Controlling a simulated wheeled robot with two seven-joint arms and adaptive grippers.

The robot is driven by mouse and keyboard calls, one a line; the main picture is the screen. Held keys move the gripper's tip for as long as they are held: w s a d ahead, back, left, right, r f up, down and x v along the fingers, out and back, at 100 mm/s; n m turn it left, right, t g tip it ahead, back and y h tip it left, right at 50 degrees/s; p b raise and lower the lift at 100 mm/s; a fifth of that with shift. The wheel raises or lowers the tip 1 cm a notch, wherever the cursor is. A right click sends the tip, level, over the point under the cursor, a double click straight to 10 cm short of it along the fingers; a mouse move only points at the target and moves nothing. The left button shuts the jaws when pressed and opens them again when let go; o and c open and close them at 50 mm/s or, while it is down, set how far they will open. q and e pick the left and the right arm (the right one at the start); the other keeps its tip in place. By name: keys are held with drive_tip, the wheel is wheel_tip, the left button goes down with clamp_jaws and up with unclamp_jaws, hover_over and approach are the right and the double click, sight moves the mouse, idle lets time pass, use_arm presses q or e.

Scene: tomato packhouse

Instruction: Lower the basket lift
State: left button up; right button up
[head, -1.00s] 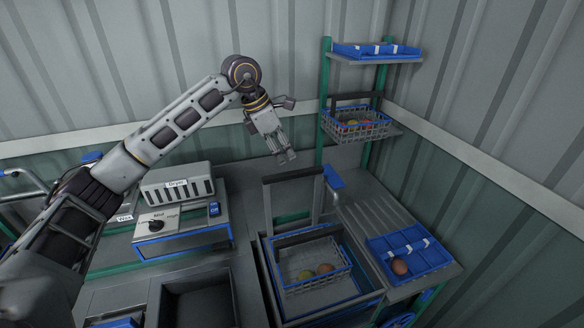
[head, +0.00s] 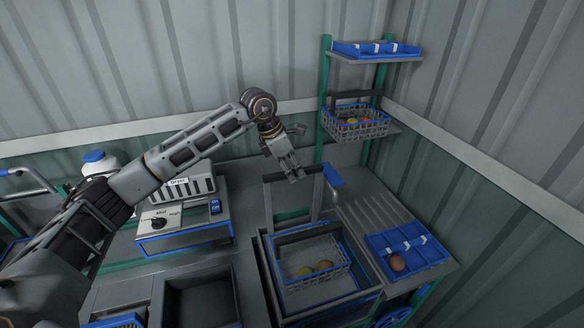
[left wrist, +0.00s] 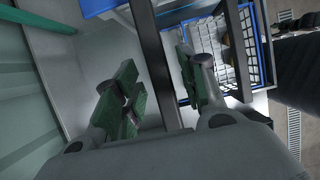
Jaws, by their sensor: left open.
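The basket lift has a dark crossbar handle (head: 272,178) on grey upright posts, standing behind a blue-rimmed tank (head: 372,296). A wire basket (head: 318,284) with a few tomatoes sits in the tank at the lift. My left gripper (head: 294,177) is open, its fingers pointing down at the crossbar and covering part of it. In the left wrist view, a dark bar (left wrist: 153,60) of the lift shows between the open fingers (left wrist: 163,88). Whether either finger touches it, I cannot tell. The wire basket (left wrist: 212,50) shows beyond. My right gripper is not in view.
A dryer box (head: 188,188) and a control box with a dial (head: 157,222) stand to the left. A shelf rack holds another basket (head: 357,121) and a blue tray (head: 375,49). A blue divided tray (head: 427,252) with one tomato lies right of the tank.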

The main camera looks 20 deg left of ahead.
use_arm(q)
drive_tip(key=shift+c, duration=0.5)
clamp_jaws()
drive_tip(key=shift+f, duration=0.15)
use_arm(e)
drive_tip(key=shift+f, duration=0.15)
use_arm(q)
drive_tip(key=shift+f+b, duration=0.95)
drive_tip(key=shift+f, duration=0.15)
wheel_tip(320, 180, down, 16)
drive_tip(key=b, duration=1.1)
drive_tip(key=shift+f, duration=0.25)
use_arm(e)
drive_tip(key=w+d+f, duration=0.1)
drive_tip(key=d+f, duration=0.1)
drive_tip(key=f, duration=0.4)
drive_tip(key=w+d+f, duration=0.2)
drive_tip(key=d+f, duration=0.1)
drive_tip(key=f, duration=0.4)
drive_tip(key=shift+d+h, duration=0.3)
use_arm(q)
drive_tip(key=shift+s+f, duration=0.1)
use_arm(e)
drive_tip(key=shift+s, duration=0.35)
